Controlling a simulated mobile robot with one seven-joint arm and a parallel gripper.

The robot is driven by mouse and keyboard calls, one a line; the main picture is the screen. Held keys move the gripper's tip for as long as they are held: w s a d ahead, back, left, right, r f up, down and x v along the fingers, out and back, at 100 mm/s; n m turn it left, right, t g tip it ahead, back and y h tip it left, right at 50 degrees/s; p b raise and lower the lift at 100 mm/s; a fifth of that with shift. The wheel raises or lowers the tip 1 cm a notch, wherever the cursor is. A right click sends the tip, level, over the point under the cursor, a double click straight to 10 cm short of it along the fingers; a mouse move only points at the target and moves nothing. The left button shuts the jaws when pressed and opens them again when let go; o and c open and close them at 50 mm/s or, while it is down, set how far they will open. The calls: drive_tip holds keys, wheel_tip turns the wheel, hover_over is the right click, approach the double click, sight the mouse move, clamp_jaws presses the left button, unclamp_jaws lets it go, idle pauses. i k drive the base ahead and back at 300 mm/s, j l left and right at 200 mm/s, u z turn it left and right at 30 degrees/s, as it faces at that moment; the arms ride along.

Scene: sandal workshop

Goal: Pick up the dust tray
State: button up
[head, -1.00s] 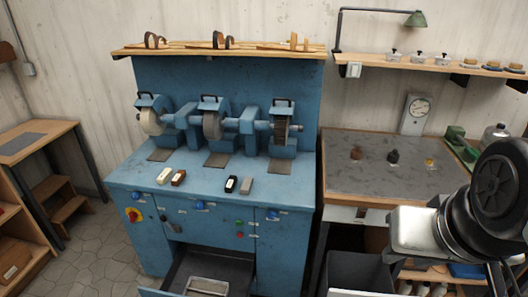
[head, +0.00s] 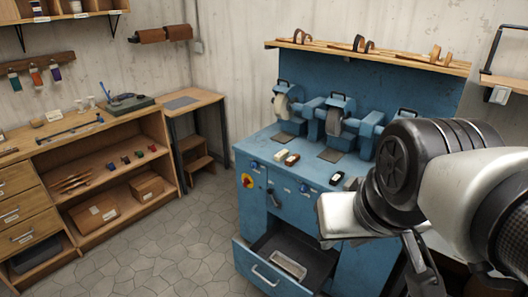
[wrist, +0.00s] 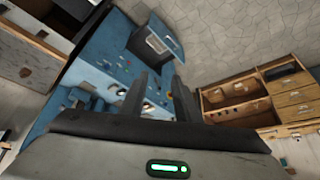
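The dust tray (head: 288,265) is a shallow, light grey metal tray. It lies in the open blue drawer (head: 262,276) low in the front of the blue grinding machine (head: 268,213). In the wrist view, the open drawer (wrist: 176,27) shows at the top, with a pale tray shape (wrist: 158,42) in it. My gripper (wrist: 160,82) has its two dark fingers apart with nothing between them. It is well away from the tray. In the head view my arm hangs at the right, and the gripper's fingertips are not clearly seen.
Bare stone-tiled floor (head: 185,255) lies in front and left of the drawer. A wooden shelf unit (head: 100,180) with boxes and drawers stands at the left. A small side table (head: 190,102) stands in the corner. Brushes or blocks (head: 292,158) lie on the machine's top.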

sight(289, 268)
drive_tip(key=i+j+z, duration=0.4)
drive_tip(key=j, duration=0.25)
drive_tip(key=i+j+z, duration=0.4)
drive_tip(key=j, duration=0.35)
drive_tip(key=i+j+z, duration=0.2)
drive_tip(key=j, duration=0.25)
